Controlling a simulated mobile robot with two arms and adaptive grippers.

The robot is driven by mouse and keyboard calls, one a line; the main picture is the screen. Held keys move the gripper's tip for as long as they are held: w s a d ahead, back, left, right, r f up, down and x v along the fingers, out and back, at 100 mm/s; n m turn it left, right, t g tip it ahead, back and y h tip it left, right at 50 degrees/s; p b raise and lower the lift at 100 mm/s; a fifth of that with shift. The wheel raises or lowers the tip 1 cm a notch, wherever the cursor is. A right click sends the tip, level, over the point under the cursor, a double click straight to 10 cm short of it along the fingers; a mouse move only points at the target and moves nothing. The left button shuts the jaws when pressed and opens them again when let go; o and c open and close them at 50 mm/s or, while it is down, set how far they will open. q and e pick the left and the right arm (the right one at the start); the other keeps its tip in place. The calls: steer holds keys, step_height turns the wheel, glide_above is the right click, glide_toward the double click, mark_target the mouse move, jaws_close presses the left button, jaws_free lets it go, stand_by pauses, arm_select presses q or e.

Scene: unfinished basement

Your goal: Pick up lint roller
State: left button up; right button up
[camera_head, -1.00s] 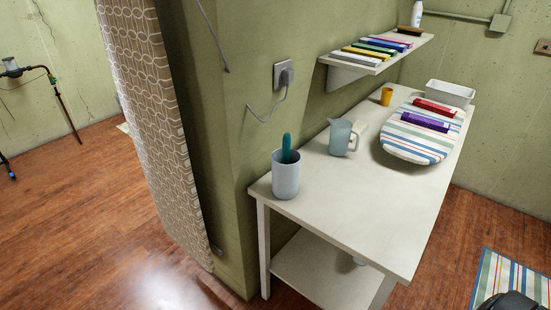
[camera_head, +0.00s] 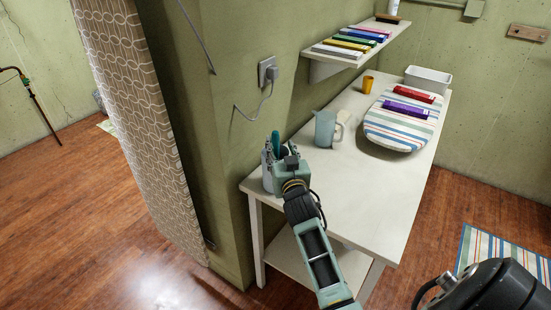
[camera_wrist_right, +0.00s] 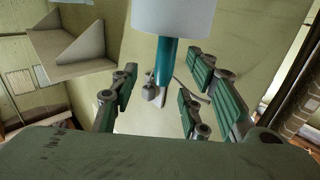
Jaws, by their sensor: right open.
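A teal handle (camera_head: 276,141), seemingly the lint roller's, stands up out of a grey cup (camera_head: 267,179) at the near left corner of the white table (camera_head: 355,200). Its other end is hidden inside the cup. My right gripper (camera_head: 283,156) is at the cup and covers much of it in the head view. In the right wrist view, which looks upside down, the teal handle (camera_wrist_right: 166,62) hangs from the cup (camera_wrist_right: 172,16) between the open fingers of my right gripper (camera_wrist_right: 162,82). I see no finger closed on it. My left gripper is not in view.
A translucent pitcher (camera_head: 325,129) stands behind the gripper, and a yellow cup (camera_head: 367,84) farther back. A striped ironing board (camera_head: 390,134) and a white bin (camera_head: 428,80) occupy the far end. A shelf (camera_head: 335,58) juts from the wall. The table's front is clear.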

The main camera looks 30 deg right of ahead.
mark_target(276, 140)
steer(key=x, duration=0.3)
steer(key=p+x, duration=0.1)
steer(key=shift+w+a+r, duration=0.3)
steer(key=shift+w, duration=0.05)
steer(key=shift+w+d+f, duration=0.15)
steer(key=shift+w+d, duration=0.1)
steer(key=shift+w, duration=0.25)
steer(key=shift+c, duration=0.3)
jaws_close()
